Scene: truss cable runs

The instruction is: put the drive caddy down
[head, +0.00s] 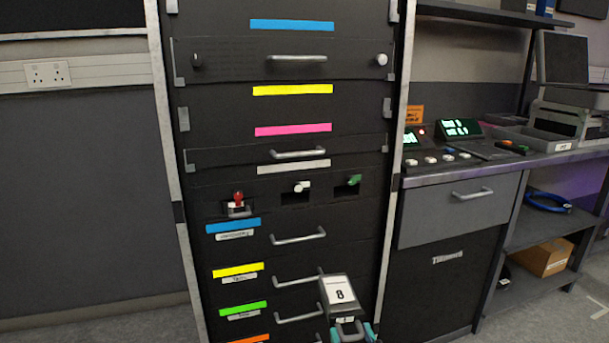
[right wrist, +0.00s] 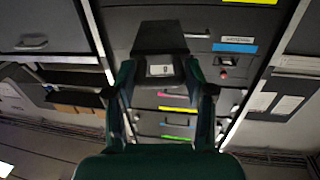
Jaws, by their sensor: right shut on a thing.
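The drive caddy (head: 340,288) is a dark grey block with a white label reading 8 and a handle at its lower end. It shows at the bottom of the head view, in front of the rack's lower drawers. My right gripper (head: 352,333) has teal fingers and is shut on the caddy at its handle end. In the right wrist view the caddy (right wrist: 160,38) sticks out beyond the fingers of the gripper (right wrist: 165,72), clear of the rack as far as I can see. My left gripper is not in view.
The tall black rack (head: 282,210) has drawers with handles, coloured strips and a row of red, white and green knobs. To its right stands a workbench (head: 480,172) with lit displays, buttons, a grey tray (head: 523,138) and a lower shelf holding a cardboard box (head: 543,258).

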